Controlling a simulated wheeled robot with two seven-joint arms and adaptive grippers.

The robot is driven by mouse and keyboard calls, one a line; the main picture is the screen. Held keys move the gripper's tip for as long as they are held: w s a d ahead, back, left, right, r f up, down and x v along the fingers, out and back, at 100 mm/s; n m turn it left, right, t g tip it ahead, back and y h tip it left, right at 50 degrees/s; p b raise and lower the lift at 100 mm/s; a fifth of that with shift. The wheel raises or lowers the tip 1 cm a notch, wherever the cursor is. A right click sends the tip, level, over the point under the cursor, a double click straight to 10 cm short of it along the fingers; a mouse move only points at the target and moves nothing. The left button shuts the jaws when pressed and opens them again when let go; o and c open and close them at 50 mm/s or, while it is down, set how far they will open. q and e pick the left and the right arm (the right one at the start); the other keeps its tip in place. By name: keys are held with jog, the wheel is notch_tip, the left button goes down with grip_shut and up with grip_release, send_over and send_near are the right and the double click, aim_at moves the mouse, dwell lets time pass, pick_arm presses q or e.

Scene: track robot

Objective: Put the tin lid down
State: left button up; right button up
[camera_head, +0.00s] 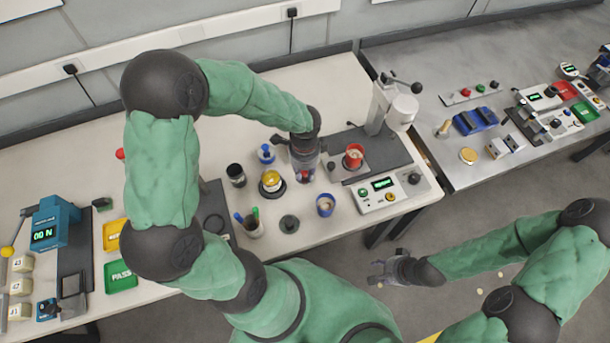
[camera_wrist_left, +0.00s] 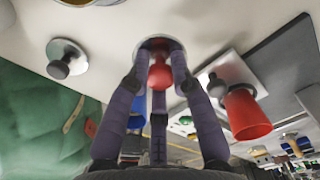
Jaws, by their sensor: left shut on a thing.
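My left gripper (camera_head: 304,176) is shut on the red knob of the tin lid, above the pale bench. In the left wrist view the fingers (camera_wrist_left: 160,70) close around the red knob (camera_wrist_left: 160,77), and the lid's grey metal disc (camera_wrist_left: 153,43) shows beyond it. The pale bench top lies behind the disc; I cannot tell whether the lid touches it. In the head view the fingers hide most of the lid. My right gripper (camera_head: 377,270) is open and empty, out over the floor in front of the bench.
A red cup (camera_head: 354,156) stands on a plate right of my left gripper. A yellow-topped item (camera_head: 271,181), a dark jar (camera_head: 236,175), a pen holder (camera_head: 252,228), a grey-knobbed disc (camera_head: 290,223) and a blue-rimmed cup (camera_head: 325,206) stand nearby. A scale (camera_head: 383,193) is at the bench's right front.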

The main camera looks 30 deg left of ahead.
aim_at(305, 174)
pick_arm(q)
jog(key=shift+w+a+f, duration=0.2)
jog(key=shift+w+f, duration=0.15)
jog(key=shift+f, duration=0.2)
jog(key=shift+w+a+f, duration=0.2)
jog(key=shift+w+f, duration=0.15)
jog(key=shift+f, duration=0.2)
jog(key=shift+w+f+b, duration=0.1)
jog(key=shift+f+b, duration=0.75)
jog(key=shift+f, duration=0.65)
jog(key=shift+f, duration=0.1)
jog(key=o, duration=0.9)
jog(key=shift+o, duration=0.2)
jog(key=shift+r, duration=0.25)
notch_tip(305, 174, up, 12)
jog(key=p, duration=0.3)
jog(key=shift+f+p, duration=0.1)
jog(key=shift+p, duration=0.3)
